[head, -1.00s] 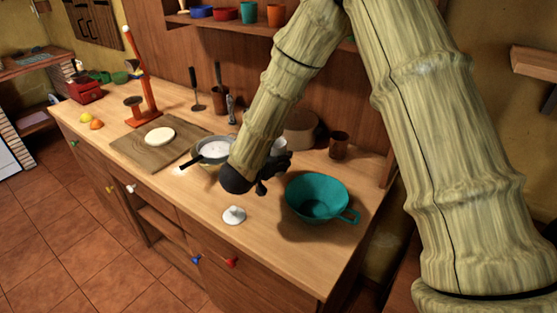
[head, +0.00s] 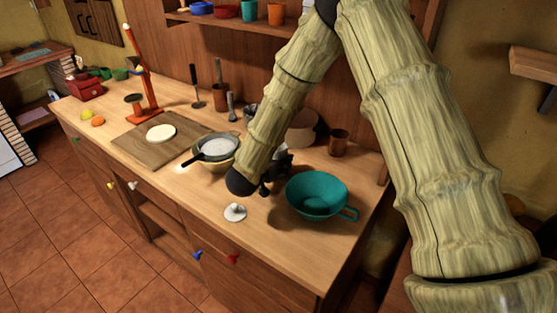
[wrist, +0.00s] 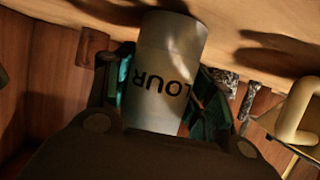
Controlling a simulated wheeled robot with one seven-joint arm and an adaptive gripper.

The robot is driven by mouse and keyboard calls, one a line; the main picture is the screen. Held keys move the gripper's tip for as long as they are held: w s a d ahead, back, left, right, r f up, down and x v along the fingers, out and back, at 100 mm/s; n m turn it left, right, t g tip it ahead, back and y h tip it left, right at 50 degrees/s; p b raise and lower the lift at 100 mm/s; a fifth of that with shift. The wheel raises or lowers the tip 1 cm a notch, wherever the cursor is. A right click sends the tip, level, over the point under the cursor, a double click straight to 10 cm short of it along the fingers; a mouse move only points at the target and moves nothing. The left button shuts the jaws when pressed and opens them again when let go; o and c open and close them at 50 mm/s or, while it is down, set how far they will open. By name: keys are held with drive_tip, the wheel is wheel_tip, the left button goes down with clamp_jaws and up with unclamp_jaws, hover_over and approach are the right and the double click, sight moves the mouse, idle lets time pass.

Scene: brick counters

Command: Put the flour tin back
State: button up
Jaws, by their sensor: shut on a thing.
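The flour tin (wrist: 168,75) is a pale cylinder with dark lettering ending in "LOUR", upside down in the wrist view. My gripper (wrist: 165,98) is shut on it, with a finger at either side. In the head view my gripper (head: 277,168) is a dark shape behind my forearm, left of the teal colander, and the tin is hidden there. I cannot tell whether the tin touches the counter. A white knobbed lid (head: 235,212) lies on the counter (head: 190,212) near its front edge.
The teal colander (head: 318,196) stands close on the right. A sieve of white powder (head: 217,149) rests over a bowl on the left. The counter left of the lid is clear.

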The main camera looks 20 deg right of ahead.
drive_tip(key=shift+f, duration=0.15)
drive_tip(key=o, duration=1.2)
drive_tip(key=shift+o, duration=0.2)
drive_tip(key=b+v, duration=0.2)
drive_tip(key=v, duration=1)
drive_tip(key=shift+b, duration=0.4)
